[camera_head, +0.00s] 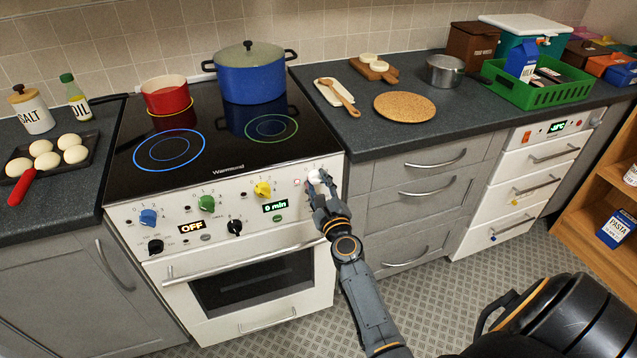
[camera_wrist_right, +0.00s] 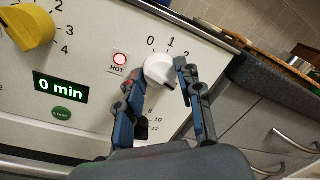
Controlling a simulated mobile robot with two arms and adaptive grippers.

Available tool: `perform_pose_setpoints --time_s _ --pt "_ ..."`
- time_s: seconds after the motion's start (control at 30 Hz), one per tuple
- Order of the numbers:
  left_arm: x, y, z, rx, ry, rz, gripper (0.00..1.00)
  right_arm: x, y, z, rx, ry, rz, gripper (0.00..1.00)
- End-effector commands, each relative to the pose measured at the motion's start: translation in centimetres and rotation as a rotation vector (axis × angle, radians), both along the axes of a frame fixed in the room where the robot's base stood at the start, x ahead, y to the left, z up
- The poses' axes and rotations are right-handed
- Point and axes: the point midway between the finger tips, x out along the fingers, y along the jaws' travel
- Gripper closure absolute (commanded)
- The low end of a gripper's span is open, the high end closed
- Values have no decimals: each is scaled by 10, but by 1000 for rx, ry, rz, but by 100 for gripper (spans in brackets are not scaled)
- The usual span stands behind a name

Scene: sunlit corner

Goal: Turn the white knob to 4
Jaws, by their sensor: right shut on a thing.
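The white knob (camera_head: 314,176) is at the right end of the stove's front panel. In the right wrist view the white knob (camera_wrist_right: 158,69) shows between my two fingers, with the printed 0, 1 and 2 above it and small higher numbers below it. My right gripper (camera_head: 318,186) has its fingers on either side of the knob and is shut on it; it also shows in the right wrist view (camera_wrist_right: 157,74). The fingers hide part of the dial, and I cannot tell which number the knob points to. My left gripper is not in view.
A red HOT lamp (camera_wrist_right: 120,59) glows left of the white knob. The yellow knob (camera_head: 263,189) and a "0 min" display (camera_head: 275,206) are further left. A red pot (camera_head: 166,97) and a blue pot (camera_head: 250,77) stand on the black hob. Drawers (camera_head: 428,187) are to the right.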

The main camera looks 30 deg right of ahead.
Motion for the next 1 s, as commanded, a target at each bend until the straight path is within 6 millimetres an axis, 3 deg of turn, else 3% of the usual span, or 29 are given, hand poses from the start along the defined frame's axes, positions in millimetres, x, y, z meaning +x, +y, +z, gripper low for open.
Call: perform_pose_setpoints --time_s 0.4,1.0 --pt "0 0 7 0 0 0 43 0 0 -1 222 -50 -1 96" --pt "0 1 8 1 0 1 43 -1 0 -2 268 -60 -1 96"
